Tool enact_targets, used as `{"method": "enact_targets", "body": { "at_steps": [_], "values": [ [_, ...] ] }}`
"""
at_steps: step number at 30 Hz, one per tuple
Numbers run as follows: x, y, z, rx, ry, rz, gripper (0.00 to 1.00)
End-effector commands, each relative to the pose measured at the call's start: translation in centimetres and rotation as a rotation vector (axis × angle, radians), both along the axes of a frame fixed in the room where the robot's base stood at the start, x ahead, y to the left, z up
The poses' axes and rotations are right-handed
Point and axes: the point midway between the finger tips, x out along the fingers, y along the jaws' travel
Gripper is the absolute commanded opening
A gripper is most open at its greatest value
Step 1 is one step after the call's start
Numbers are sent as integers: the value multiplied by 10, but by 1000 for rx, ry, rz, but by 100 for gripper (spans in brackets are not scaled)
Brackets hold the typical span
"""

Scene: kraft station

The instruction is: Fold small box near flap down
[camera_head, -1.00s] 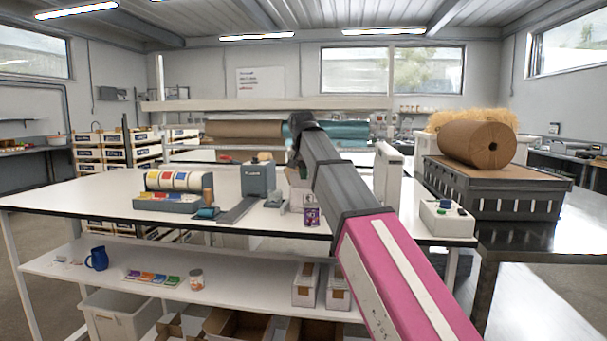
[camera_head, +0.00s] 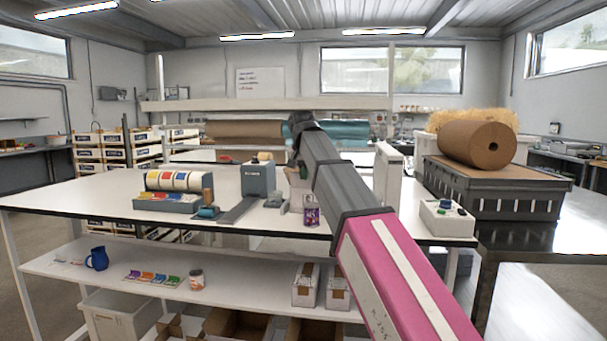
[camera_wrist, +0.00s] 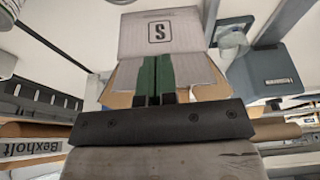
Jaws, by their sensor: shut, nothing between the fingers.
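The small box (camera_wrist: 160,32) shows in the wrist view as a pale carton marked with a black S. Tan kraft flaps (camera_wrist: 118,99) stick out on its lower side, partly behind my gripper. My gripper (camera_wrist: 156,60) has green fingers lying side by side, shut and empty. The fingers overlap the pale panels below the S in the picture. I cannot tell whether they touch the near flap. In the head view my arm hides most of the box and the gripper.
A grey block-shaped device (camera_head: 258,180) and label rolls (camera_head: 180,181) stand left of my arm on the white table (camera_head: 90,195). A purple can (camera_head: 312,217) is near the front edge.

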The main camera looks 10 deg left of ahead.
Motion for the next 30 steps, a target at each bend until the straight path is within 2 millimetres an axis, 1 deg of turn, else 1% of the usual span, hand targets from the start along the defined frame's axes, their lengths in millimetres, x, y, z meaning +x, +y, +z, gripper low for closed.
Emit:
{"method": "enact_targets", "body": {
  "at_steps": [9, 13, 30],
  "values": [
    [0, 0, 0, 0, 0, 0, 0],
    [5, 0, 0, 0, 0, 0, 0],
    [48, -6, 3, 0, 0, 0, 0]
  ]
}}
